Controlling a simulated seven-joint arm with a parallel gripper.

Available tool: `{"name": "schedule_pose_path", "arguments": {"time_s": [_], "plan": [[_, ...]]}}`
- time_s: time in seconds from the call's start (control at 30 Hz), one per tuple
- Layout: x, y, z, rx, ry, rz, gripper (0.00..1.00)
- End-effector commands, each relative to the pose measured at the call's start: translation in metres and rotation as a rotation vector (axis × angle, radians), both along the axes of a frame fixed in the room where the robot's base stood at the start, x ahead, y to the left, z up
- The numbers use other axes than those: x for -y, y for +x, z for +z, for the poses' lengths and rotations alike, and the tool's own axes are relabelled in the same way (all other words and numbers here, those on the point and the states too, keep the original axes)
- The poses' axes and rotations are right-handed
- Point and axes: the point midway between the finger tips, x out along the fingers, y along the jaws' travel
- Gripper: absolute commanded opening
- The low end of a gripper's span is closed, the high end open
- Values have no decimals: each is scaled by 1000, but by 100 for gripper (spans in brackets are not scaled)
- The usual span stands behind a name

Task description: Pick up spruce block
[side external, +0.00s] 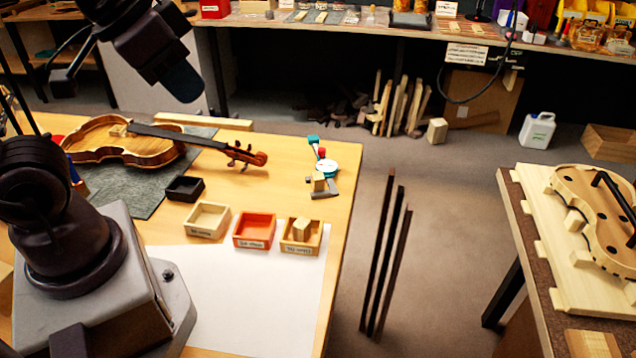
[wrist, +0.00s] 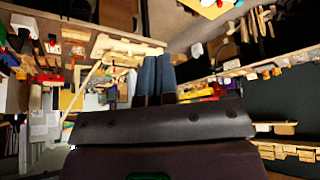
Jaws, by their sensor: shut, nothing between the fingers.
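Two small pale wood blocks are on the workbench in the side view, and I cannot tell which is spruce. One block (side external: 302,228) sits inside the right-hand labelled wooden box (side external: 288,247). The other block (side external: 318,181) rests at a teal and grey dial gauge (side external: 325,165) near the bench's right edge. My gripper (side external: 188,90) is raised at the upper left, well above the bench and away from both blocks. In the wrist view its two blue-grey fingers (wrist: 156,76) are side by side, shut and empty. I cannot make out either block in the wrist view.
A violin (side external: 125,140) lies on a dark mat, its neck pointing right. A black tray (side external: 185,189), a pale box (side external: 207,220) and an orange box (side external: 254,230) stand near the right-hand box. White paper (side external: 260,300) covers the front. Dark strips (side external: 385,260) stand beyond the edge.

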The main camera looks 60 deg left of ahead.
Motion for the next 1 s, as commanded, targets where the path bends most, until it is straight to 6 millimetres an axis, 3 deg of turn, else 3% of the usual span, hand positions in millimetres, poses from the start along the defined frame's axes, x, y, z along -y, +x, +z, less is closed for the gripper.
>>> {"name": "schedule_pose_path", "arguments": {"time_s": [0.03,0.23,0.53,0.67,1.0], "plan": [[0,0,0,0,0,0,12],[0,0,0,0,0,0,57],[0,1,0,-7,6,-6,57],[-5,12,-6,-69,65,-50,57],[-24,86,-55,-418,457,-373,57]]}}
